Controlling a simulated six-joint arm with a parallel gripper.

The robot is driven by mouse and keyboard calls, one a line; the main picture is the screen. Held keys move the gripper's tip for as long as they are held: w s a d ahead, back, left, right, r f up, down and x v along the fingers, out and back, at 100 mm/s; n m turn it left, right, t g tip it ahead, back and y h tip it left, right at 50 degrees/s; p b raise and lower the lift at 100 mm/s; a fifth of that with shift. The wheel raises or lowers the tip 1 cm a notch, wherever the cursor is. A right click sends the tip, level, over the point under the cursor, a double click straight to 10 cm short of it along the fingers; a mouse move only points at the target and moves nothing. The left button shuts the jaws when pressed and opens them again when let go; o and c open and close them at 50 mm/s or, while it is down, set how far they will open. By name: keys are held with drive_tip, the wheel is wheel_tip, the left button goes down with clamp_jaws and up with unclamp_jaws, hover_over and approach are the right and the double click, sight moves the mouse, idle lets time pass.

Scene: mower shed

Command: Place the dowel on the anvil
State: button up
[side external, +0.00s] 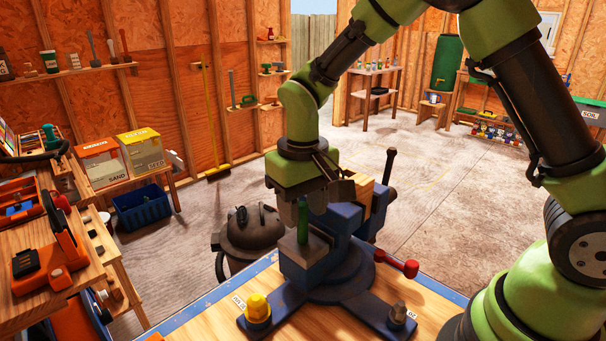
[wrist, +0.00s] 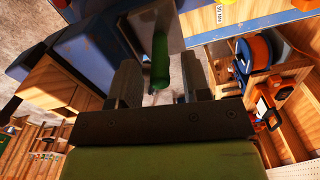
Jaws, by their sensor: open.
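The green dowel (side external: 302,222) stands upright in the side view, its lower end seemingly on the flat anvil (side external: 296,262) of the blue vise (side external: 345,268). My gripper (side external: 303,208) points down at the dowel's upper part, one finger on each side. In the wrist view the dowel (wrist: 160,62) shows beyond and between the fingertips of my gripper (wrist: 161,78), with gaps beside it. The jaws are open. The dowel's top is partly hidden by the fingers in the side view. Exact contact at its foot is hard to tell.
A wooden block (side external: 363,192) sits at the vise jaws, behind the gripper. The bench front (side external: 330,328) is bare.

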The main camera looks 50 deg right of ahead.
sight(303, 204)
wheel_tip(303, 204, up, 10)
drive_tip(key=shift+f, duration=0.1)
drive_tip(key=s+d+r+m+t+y, duration=0.1)
drive_tip(key=s+r+t, duration=0.1)
drive_tip(key=s, duration=0.6)
drive_tip(key=s+d+r+m+t+y, duration=0.1)
drive_tip(key=s+d+r+t, duration=0.1)
drive_tip(key=s+t, duration=0.3)
drive_tip(key=s+r, duration=0.1)
drive_tip(key=s, duration=0.3)
drive_tip(key=shift+r, duration=0.3)
